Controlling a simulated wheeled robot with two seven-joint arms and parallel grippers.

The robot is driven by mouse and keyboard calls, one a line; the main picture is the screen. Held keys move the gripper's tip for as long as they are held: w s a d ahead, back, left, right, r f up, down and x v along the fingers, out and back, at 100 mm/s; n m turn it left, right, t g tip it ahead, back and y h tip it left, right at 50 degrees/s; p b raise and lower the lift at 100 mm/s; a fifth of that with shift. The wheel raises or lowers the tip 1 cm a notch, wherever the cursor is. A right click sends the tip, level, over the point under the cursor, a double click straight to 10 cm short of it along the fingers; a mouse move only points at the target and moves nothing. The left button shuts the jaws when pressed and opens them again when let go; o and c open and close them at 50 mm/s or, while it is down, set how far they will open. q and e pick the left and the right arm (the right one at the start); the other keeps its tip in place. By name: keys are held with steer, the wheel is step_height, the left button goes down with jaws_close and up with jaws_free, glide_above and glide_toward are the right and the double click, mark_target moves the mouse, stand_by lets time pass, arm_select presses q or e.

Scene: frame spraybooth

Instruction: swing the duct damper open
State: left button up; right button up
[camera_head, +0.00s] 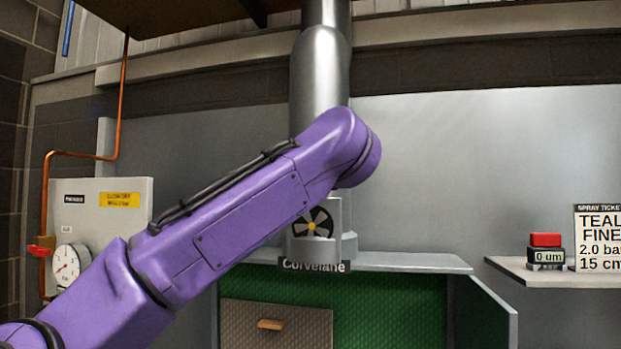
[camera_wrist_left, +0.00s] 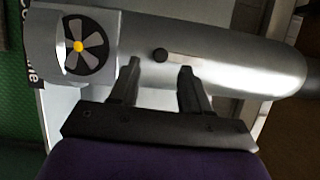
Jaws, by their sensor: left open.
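The silver duct (camera_head: 319,72) rises from the booth in the head view. In the left wrist view the duct (camera_wrist_left: 255,68) lies sideways across the picture. A small black round knob (camera_wrist_left: 160,55) shows on its side, with a pale, thin bar (camera_wrist_left: 190,57) running from it along the duct, partly behind one fingertip. My left gripper (camera_wrist_left: 158,66) is open, its two fingers pointing at the duct on either side of the knob. I cannot tell whether they touch anything. In the head view my purple left arm hides the gripper and the damper. My right gripper is not in view.
A fan (camera_head: 313,224) sits at the duct's base above the "Corvelane" label (camera_head: 313,265). The green-lined booth (camera_head: 390,310) is below. A gauge panel (camera_head: 130,205) with copper pipe stands left. A shelf (camera_head: 510,267) with a gauge box and spray ticket is right.

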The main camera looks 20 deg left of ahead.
arm_select(q)
steer(key=b+v, duration=0.1)
steer(key=v, duration=0.5)
steer(key=shift+w, duration=0.1)
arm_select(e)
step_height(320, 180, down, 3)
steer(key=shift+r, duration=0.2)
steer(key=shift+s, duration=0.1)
